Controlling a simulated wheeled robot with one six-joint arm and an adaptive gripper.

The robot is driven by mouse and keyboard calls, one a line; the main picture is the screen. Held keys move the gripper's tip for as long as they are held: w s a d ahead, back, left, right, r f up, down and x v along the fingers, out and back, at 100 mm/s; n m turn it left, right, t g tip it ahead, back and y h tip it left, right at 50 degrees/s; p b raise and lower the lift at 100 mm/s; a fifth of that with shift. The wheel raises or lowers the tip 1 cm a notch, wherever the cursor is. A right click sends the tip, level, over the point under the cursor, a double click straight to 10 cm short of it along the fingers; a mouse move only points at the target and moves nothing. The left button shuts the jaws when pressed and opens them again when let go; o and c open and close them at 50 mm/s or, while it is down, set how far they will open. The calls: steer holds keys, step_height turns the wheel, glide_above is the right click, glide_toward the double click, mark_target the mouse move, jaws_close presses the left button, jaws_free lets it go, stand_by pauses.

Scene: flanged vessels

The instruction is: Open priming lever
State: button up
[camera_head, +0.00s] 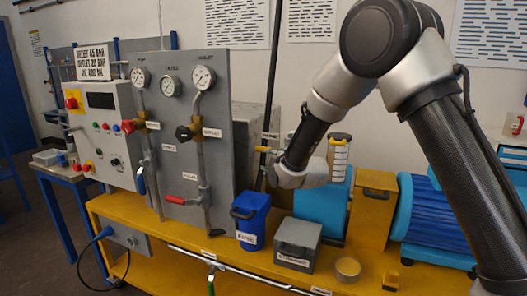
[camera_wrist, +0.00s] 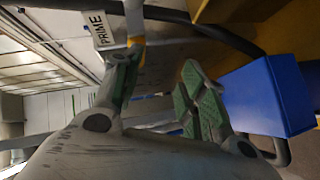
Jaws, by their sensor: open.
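In the wrist view my gripper (camera_wrist: 163,68) is open, its two green-padded fingers spread apart with nothing clearly between them. A grey bar with a yellow collar (camera_wrist: 136,41) lies at the left fingertip; I cannot tell if they touch. A white label reading PRIME (camera_wrist: 97,29) is beside this bar, which looks like the priming lever. In the head view a small yellow-brass piece (camera_head: 263,149) shows just left of my wrist, near a dark upright rod (camera_head: 272,80). My fingers are not clear there, and my wrist hides part of that area.
A blue bin (camera_head: 250,218) and a grey box (camera_head: 298,246) stand on the yellow bench (camera_head: 175,240) below my wrist. The blue bin also shows close at right in the wrist view (camera_wrist: 262,92). A gauge panel (camera_head: 222,125) rises at left, a blue motor (camera_head: 435,215) at right.

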mark_target(263, 150)
steer(key=shift+n+t, duration=0.5)
steer(key=shift+n, duration=0.4)
steer(key=w+a, duration=0.1)
steer(key=w, duration=0.1)
steer(key=w+a+r, duration=0.1)
steer(key=w, duration=0.2)
steer(key=w+a, duration=0.1)
steer(key=w, duration=0.1)
steer(key=shift+w+a+r, duration=0.2)
steer(key=shift+w+a, duration=0.05)
jaws_close()
